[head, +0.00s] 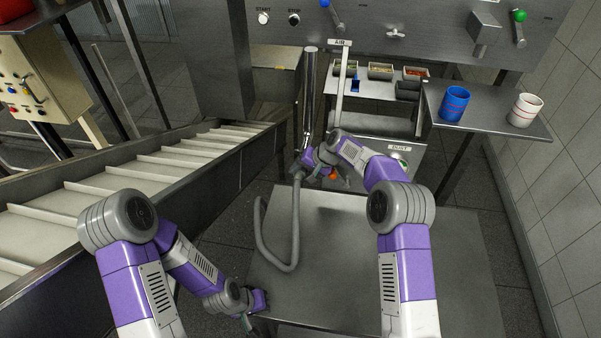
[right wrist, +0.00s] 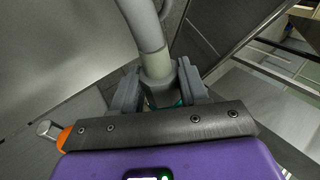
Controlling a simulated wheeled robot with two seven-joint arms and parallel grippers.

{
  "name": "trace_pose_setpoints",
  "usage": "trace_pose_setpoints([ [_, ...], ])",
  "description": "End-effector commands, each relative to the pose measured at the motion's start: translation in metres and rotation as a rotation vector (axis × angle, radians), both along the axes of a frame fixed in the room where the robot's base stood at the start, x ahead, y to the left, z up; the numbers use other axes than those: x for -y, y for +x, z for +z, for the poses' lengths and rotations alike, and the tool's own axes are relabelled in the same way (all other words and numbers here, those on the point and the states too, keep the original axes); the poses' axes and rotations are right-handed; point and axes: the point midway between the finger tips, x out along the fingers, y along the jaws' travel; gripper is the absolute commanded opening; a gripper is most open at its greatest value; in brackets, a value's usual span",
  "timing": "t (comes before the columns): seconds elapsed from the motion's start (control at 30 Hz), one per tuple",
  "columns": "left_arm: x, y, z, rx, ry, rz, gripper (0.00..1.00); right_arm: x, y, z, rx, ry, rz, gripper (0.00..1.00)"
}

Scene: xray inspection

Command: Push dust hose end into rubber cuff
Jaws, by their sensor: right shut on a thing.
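The grey dust hose (head: 296,215) rises from a loop over the metal table to my right gripper (head: 312,160). In the right wrist view, my right gripper (right wrist: 158,92) is shut around the hose (right wrist: 148,40) near a wider grey collar. A little teal shows below the collar, between the fingers. The hose end is mostly hidden by the gripper. The DUST label (head: 399,148) is on a metal box to the right of this gripper. I cannot make out the rubber cuff clearly. My left gripper (head: 250,315) is low at the table's left edge; its finger opening is unclear.
The metal table (head: 360,235) has free room in its middle. A conveyor (head: 150,170) runs along the left. A vertical metal pipe (head: 308,100) stands behind my right gripper. A blue cup (head: 453,104) and a white cup (head: 524,110) stand on the right shelf.

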Motion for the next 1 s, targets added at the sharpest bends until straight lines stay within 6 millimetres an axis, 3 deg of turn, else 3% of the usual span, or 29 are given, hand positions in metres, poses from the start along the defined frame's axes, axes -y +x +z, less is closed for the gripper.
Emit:
trace_pose_setpoints([
  [0.03, 0.0, -0.008, -0.037, -0.047, 0.009, 0.009, 0.22, 0.0, 0.001, -0.01, 0.0, 0.0, 0.0, 0.02],
  [0.13, 0.0, -0.008, -0.037, -0.047, 0.009, 0.009, 0.22, 0.0, 0.002, -0.011, 0.0, 0.0, 0.0, 0.02],
  [0.17, 0.0, -0.008, -0.037, -0.047, 0.009, 0.009, 0.22, 0.0, 0.002, -0.011, 0.0, 0.0, 0.0, 0.49],
  [0.33, 0.0, -0.008, -0.037, -0.047, 0.009, 0.009, 0.22, 0.0, 0.002, -0.011, 0.0, 0.0, 0.0, 0.74],
  [0.63, 0.0, -0.007, -0.037, -0.046, 0.008, 0.009, 0.22, 0.001, 0.002, -0.01, -0.001, 0.0, -0.001, 0.74],
  [1.0, 0.0, -0.008, -0.033, -0.048, 0.009, 0.009, 0.22, 0.01, -0.003, 0.005, -0.001, 0.0, -0.001, 0.74],
])
